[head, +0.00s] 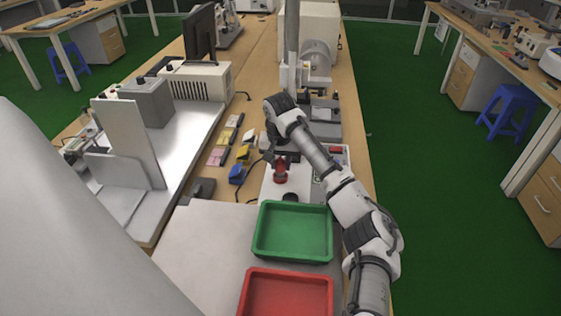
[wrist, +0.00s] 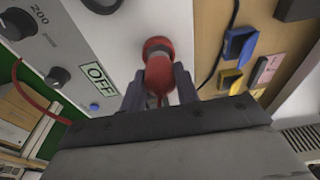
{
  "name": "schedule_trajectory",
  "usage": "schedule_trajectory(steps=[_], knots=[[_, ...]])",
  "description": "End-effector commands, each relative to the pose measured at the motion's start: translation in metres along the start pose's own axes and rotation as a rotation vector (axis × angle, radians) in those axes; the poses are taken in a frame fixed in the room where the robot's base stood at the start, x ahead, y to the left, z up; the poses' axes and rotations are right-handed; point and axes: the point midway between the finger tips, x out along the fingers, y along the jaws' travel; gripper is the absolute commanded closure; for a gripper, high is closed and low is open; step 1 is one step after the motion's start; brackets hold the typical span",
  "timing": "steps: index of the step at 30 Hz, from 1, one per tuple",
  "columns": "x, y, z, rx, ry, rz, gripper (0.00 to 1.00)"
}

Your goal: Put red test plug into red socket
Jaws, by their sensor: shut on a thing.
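My gripper (wrist: 159,84) is shut on the red test plug (wrist: 158,72), which sits between its two dark fingers in the wrist view. A red round socket (wrist: 157,44) shows on a white panel just past the plug. The plug's far end meets or overlaps the socket in this view; I cannot tell how deep it goes. In the head view my gripper (head: 282,158) points down over the white panel, with a red piece (head: 280,174) below it. Plug and socket cannot be told apart there.
Yellow and blue connectors (wrist: 240,42) lie left of the panel in the head view. A box with knobs and an OFF label (wrist: 99,78) stands close by. Green (head: 293,232) and red (head: 288,296) trays stand nearer. A red cable (wrist: 38,100) crosses the wrist view.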

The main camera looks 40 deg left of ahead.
Motion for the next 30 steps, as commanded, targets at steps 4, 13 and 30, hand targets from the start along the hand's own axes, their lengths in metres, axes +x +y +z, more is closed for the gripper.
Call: schedule_trajectory(steps=[4, 13, 30], knots=[[-0.0008, -0.0003, 0.0002, 0.000, -0.001, -0.001, 0.93], [0.0002, 0.0000, 0.0001, 0.000, 0.000, 0.001, 0.93], [0.0072, 0.0000, 0.0012, 0.000, 0.000, 0.000, 0.93]])
